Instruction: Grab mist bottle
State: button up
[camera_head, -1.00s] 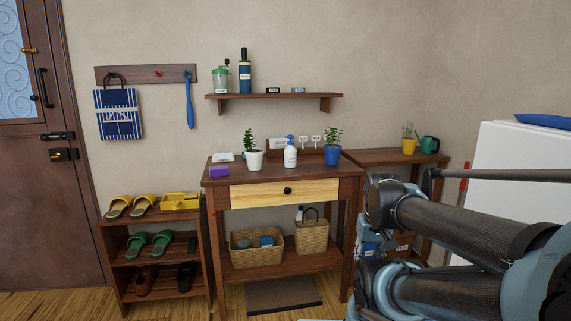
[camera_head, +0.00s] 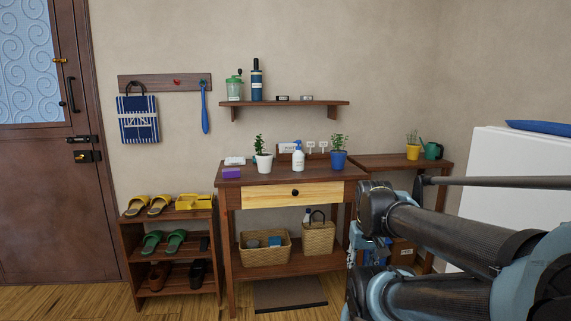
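A white bottle with a blue spray head (camera_head: 298,156) stands upright on the wooden table (camera_head: 235,176), between a white-potted plant (camera_head: 263,161) and a blue-potted plant (camera_head: 338,158). A green-tinted container with a dark top (camera_head: 234,88) stands on the wall shelf beside a tall dark blue bottle (camera_head: 256,83); I cannot tell whether it is also a spray bottle. My arm fills the lower right, well to the right of the white bottle. My gripper cannot be made out.
A shoe rack (camera_head: 130,235) stands left of the table. Baskets (camera_head: 264,251) sit on the lower shelf. A side table (camera_head: 385,161) and a white cabinet (camera_head: 510,185) stand at the right. Floor shows at the front left.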

aim_at(298, 156)
jog(key=u, duration=0.1)
jog(key=i, duration=0.9)
jog(key=z, duration=0.25)
